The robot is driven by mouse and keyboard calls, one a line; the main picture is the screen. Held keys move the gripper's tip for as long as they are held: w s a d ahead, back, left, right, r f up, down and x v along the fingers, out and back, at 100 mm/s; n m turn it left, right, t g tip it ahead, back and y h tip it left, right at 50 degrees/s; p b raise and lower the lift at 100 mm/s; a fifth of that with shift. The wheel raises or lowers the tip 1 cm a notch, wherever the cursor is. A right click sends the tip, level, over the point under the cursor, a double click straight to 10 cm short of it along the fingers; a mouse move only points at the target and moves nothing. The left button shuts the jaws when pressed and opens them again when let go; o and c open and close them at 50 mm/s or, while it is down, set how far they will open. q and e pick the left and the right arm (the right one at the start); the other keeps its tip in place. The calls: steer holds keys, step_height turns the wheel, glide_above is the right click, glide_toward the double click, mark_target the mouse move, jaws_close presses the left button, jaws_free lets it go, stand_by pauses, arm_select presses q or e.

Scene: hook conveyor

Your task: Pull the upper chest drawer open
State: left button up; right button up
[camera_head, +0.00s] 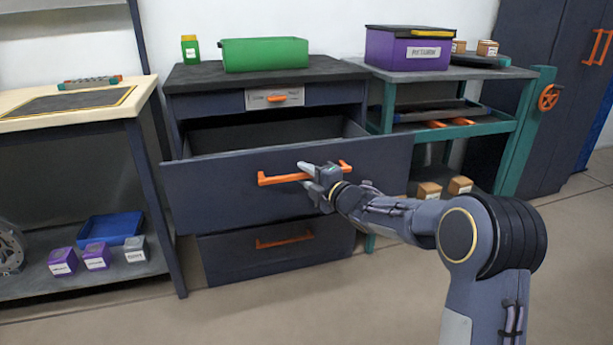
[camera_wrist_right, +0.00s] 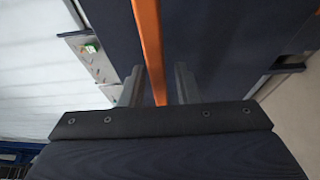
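The chest's large upper drawer (camera_head: 225,195) stands pulled well out in the head view, its inside showing behind the dark front. Its orange handle (camera_head: 285,179) runs across the front; it also shows in the wrist view (camera_wrist_right: 149,40). My right gripper (camera_head: 308,172) is at the handle's right half. In the wrist view the two fingers (camera_wrist_right: 160,85) stand apart on either side of the handle bar, with a gap visible on the right side; contact on the left side is unclear. My left gripper is not in view.
A shallow labelled drawer (camera_head: 274,98) above and a lower drawer (camera_head: 280,260) are shut. A green bin (camera_head: 264,54) stands on the chest top. A workbench (camera_head: 140,115) is at left, a teal-framed shelf (camera_head: 512,150) at right. Floor in front is clear.

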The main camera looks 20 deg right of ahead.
steer(key=shift+o, duration=0.3)
steer(key=shift+s, duration=0.1)
steer(key=p+v, duration=0.1)
steer(key=v, duration=0.5)
steer(key=shift+s+d+r, duration=0.1)
steer(key=shift+s+d, duration=0.2)
steer(key=shift+s, duration=0.45)
